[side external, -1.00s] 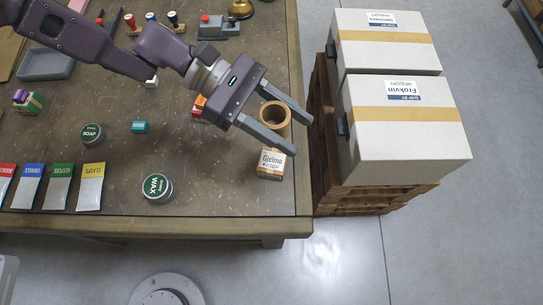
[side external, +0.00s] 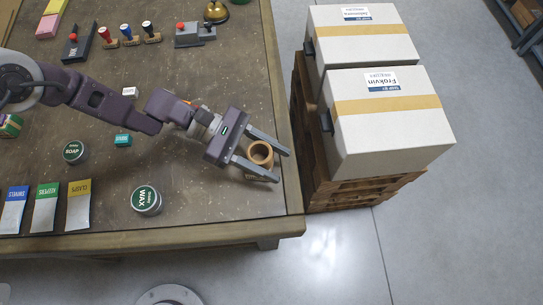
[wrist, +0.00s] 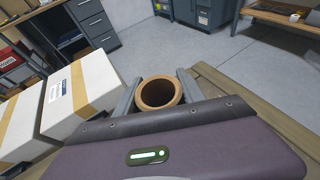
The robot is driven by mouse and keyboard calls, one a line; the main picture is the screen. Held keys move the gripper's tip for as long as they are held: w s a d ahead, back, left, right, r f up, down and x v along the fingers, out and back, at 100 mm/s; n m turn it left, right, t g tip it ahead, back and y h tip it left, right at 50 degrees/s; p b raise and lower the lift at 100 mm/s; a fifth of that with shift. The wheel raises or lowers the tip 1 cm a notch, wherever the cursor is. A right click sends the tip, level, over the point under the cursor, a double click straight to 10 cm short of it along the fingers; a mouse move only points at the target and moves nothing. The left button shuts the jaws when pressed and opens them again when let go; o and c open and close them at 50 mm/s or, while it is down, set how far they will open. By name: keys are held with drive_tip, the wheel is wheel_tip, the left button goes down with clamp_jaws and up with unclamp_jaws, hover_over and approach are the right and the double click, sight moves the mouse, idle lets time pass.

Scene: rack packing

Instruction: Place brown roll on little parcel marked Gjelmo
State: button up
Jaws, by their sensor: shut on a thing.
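The brown roll (side external: 261,150), a hollow ring-shaped tube, is held upright between the two fingers of my gripper (side external: 283,167), near the right edge of the table. It also shows between the fingers in the wrist view (wrist: 158,94), its open top facing the camera. The little parcel marked Gjelmo (side external: 250,177) is mostly hidden behind the roll and the lower finger; only a strip of its lettered side shows. The roll overlaps the parcel in the side view. I cannot tell whether they touch.
Two large white cartons (side external: 388,125) stand on a wooden pallet (side external: 368,190) right of the table. A WAX tin (side external: 146,200) and a SOAP tin (side external: 75,152) stand left of the gripper. The table's front right corner is clear.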

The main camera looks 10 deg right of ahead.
drive_tip(key=shift+f, duration=0.1)
drive_tip(key=o, duration=1.4)
drive_tip(key=shift+c, duration=0.2)
drive_tip(key=shift+w+a+r, duration=0.15)
drive_tip(key=shift+a+r, duration=0.1)
drive_tip(key=v, duration=1.1)
drive_tip(key=shift+a+r, duration=0.2)
